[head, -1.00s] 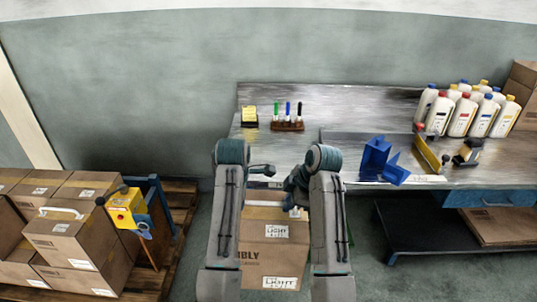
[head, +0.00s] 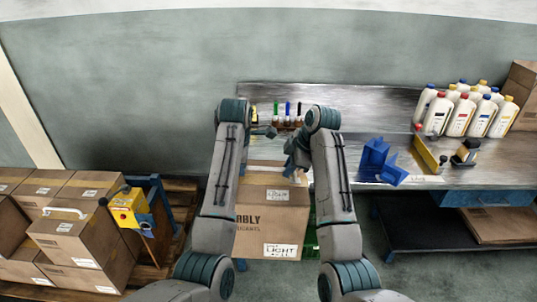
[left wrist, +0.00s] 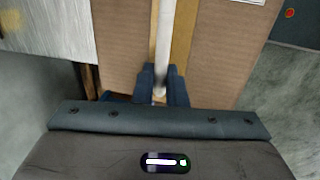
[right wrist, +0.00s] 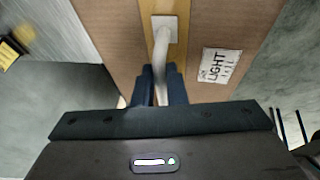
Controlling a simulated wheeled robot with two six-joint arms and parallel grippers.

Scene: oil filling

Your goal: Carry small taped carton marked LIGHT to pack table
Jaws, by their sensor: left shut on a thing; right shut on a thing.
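The small taped carton (head: 268,218) is brown, with tan tape and a white LIGHT label on its front. It hangs upright between my two arms in the head view, in front of the metal-topped table (head: 350,108); whether it touches the table is hidden. My left gripper (left wrist: 163,82) is shut on a white handle on the carton. My right gripper (right wrist: 162,88) is shut on the white handle (right wrist: 165,30) too, and the LIGHT label shows beside it. In the head view my arms hide much of both grips.
The table holds marker pens in a rack (head: 287,122), blue holders (head: 378,160), a yellow-edged piece (head: 428,155) and several white bottles (head: 462,115). Stacked cartons (head: 75,235) stand on a pallet at left. Part of a green crate (head: 311,238) shows behind the carton.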

